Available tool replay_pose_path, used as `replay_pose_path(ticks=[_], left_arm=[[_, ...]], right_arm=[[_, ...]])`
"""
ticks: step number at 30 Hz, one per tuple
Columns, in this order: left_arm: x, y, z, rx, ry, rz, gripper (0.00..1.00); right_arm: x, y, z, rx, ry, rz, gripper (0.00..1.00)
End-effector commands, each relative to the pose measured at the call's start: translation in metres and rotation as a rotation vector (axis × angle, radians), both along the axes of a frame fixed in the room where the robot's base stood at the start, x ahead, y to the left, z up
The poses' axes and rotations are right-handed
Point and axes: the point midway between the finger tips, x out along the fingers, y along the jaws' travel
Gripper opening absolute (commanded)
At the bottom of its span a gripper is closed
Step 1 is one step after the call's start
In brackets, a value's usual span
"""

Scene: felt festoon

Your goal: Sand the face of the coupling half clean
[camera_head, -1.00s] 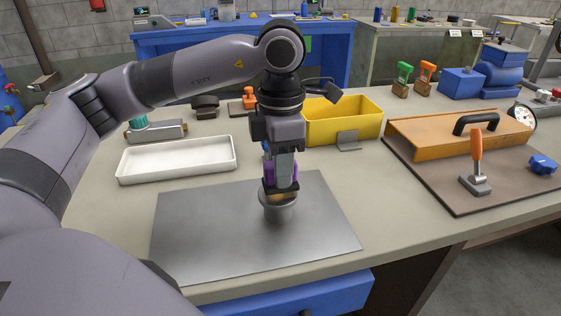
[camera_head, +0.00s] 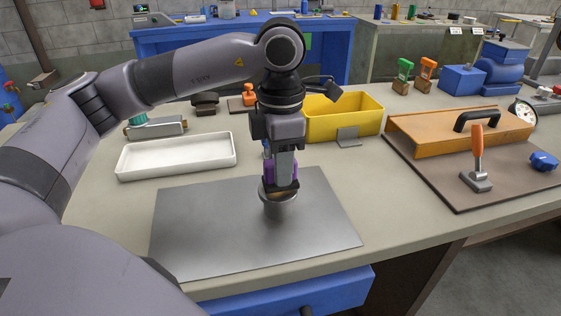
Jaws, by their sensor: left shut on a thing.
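A round grey metal piece, which looks like the coupling half (camera_head: 278,205), stands on a flat grey metal plate (camera_head: 200,232). My left gripper (camera_head: 281,188) comes straight down over it. Its fingers are shut on a small tan and dark piece, perhaps a sanding block (camera_head: 279,193), at the top of the coupling half. The fingers and the block cover most of the face, so its condition and exact contact cannot be told. A purple thing (camera_head: 294,170) shows partly behind the fingers. My right gripper is not in view.
A yellow bin (camera_head: 342,115) stands behind the gripper, with a small grey bracket (camera_head: 348,137) in front. At right, a brown mat (camera_head: 455,197) carries an orange cover (camera_head: 440,133) and an orange-handled tool (camera_head: 477,150). The bench front is clear.

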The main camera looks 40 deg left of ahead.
Motion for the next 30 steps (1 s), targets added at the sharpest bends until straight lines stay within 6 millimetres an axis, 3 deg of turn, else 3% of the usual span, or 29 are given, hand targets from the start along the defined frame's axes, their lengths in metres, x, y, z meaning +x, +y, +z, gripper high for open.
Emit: replay_pose_path(ticks=[30], left_arm=[[0.0, 0.0, -0.012, 0.0, 0.0, -0.001, 0.05]], right_arm=[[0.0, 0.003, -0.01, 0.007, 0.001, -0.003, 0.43]])
